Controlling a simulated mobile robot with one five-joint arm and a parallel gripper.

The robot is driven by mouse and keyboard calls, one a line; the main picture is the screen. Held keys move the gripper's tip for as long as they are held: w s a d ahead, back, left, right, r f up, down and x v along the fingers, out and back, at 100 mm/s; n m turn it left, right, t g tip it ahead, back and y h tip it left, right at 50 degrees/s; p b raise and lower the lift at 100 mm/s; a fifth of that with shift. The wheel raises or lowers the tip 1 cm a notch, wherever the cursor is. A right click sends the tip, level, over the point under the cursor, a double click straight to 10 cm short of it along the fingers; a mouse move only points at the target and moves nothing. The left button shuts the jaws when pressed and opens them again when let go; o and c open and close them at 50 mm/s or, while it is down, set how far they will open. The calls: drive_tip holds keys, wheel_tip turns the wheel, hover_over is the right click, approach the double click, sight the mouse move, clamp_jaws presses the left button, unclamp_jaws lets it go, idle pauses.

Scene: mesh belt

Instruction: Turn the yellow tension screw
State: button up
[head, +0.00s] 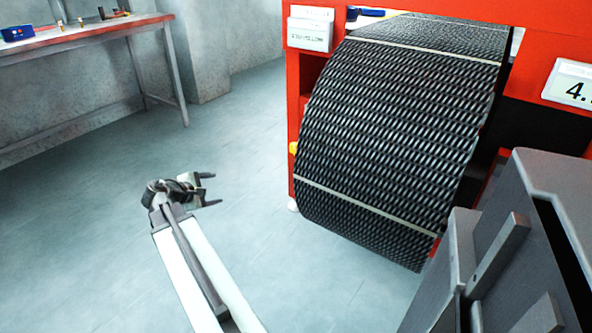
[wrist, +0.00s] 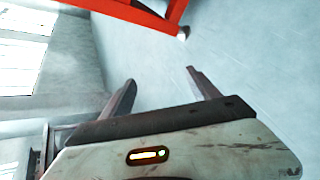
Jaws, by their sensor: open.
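A small yellow part (head: 293,147), which looks like the yellow tension screw, shows at the left edge of the red belt frame (head: 398,12), beside the mesh belt (head: 400,125). It is partly hidden and too small to make out in detail. My gripper (head: 211,189) is open and empty, in front of the frame and to the left of the yellow part, clearly apart from it. In the wrist view my gripper (wrist: 160,80) has its two fingers spread over bare floor. The red frame's lower edge (wrist: 140,14) shows at the top there. The yellow part is not seen in the wrist view.
A bench with a red edge (head: 85,37) and small items stands at the back left. A white label box (head: 310,28) hangs on the frame's upper left, a display (head: 572,85) at right. Grey housings (head: 540,230) fill the lower right. Floor (head: 90,230) around my gripper is clear.

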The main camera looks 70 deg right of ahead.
drive_tip(key=s+d+n+g+h+b, duration=0.3)
drive_tip(key=s+d+n+h+b, duration=0.1)
drive_tip(key=s+d, duration=0.95)
drive_tip(key=n+h+b, duration=0.2)
drive_tip(key=n, duration=0.2)
approach(294, 149)
drive_tip(key=w+x, duration=0.1)
drive_tip(key=x, duration=0.2)
drive_tip(key=shift+m+g, duration=0.3)
drive_tip(key=shift+g, duration=0.1)
drive_tip(key=x, duration=0.8)
drive_tip(key=shift+s+d+f, duration=0.1)
drive_tip(key=shift+s+f, duration=0.05)
drive_tip(key=shift+s, duration=0.25)
drive_tip(key=c, duration=1.2)
drive_tip(key=shift+a, duration=0.25)
drive_tip(key=shift+c, duration=0.8)
drive_tip(key=shift+d, duration=0.15)
drive_tip(key=shift+m, duration=0.4)
